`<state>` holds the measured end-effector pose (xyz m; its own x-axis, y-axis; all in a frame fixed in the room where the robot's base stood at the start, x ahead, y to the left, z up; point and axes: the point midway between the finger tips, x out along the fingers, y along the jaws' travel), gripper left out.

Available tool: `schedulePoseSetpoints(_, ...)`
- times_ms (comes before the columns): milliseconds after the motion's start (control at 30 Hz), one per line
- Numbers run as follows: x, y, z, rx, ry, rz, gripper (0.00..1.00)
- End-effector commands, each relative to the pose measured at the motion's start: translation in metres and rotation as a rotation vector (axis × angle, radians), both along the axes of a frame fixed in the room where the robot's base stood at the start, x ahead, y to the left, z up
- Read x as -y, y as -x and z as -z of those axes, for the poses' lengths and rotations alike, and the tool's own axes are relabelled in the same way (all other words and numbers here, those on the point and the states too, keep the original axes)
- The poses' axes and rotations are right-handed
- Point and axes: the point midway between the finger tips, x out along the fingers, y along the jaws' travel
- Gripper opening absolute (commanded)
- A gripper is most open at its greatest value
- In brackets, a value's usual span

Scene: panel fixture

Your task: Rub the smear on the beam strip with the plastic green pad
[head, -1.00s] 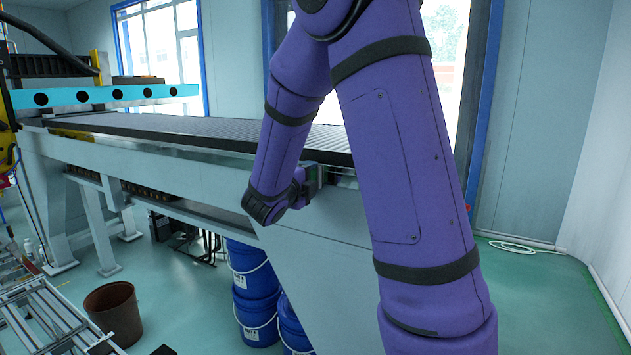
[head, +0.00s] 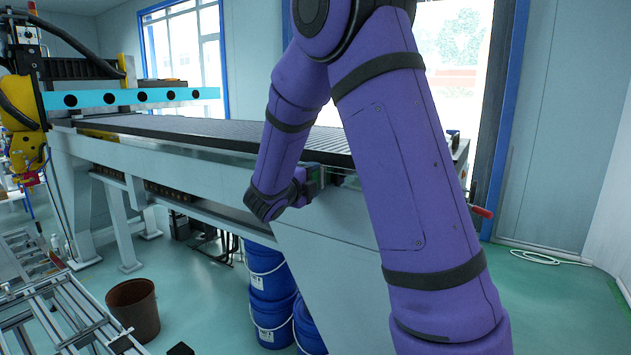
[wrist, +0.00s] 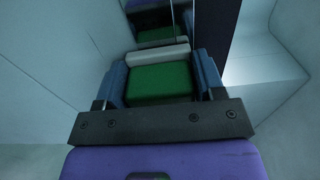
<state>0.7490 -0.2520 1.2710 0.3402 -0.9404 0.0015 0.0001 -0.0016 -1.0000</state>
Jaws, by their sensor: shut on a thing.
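My gripper (wrist: 158,68) is shut on the green pad (wrist: 160,83), its blue fingers on the pad's left and right sides. A pale grey band (wrist: 160,54) runs along the pad's far edge. In the head view my gripper (head: 314,182) is beside the long machine bed, near its right end and just below the dark top, partly hidden by my arm. A shiny upright surface (wrist: 157,20) lies beyond the pad in the wrist view, with dark and green shapes in it. I cannot tell whether the pad touches it. I cannot make out the smear or the beam strip.
The machine bed (head: 215,132) has a ribbed dark top, and a cyan beam with holes (head: 150,96) crosses its far left. Blue buckets (head: 268,284) stand under it. A brown bin (head: 134,309) and a metal frame (head: 55,310) are at lower left. Floor at right is mostly clear.

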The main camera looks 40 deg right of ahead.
Motion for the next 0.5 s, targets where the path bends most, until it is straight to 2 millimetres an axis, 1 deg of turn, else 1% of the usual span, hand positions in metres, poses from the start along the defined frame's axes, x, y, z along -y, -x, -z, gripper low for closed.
schedulePoseSetpoints(500, -0.012, -0.032, -0.001, 0.003, 0.001, 0.001, 0.44)
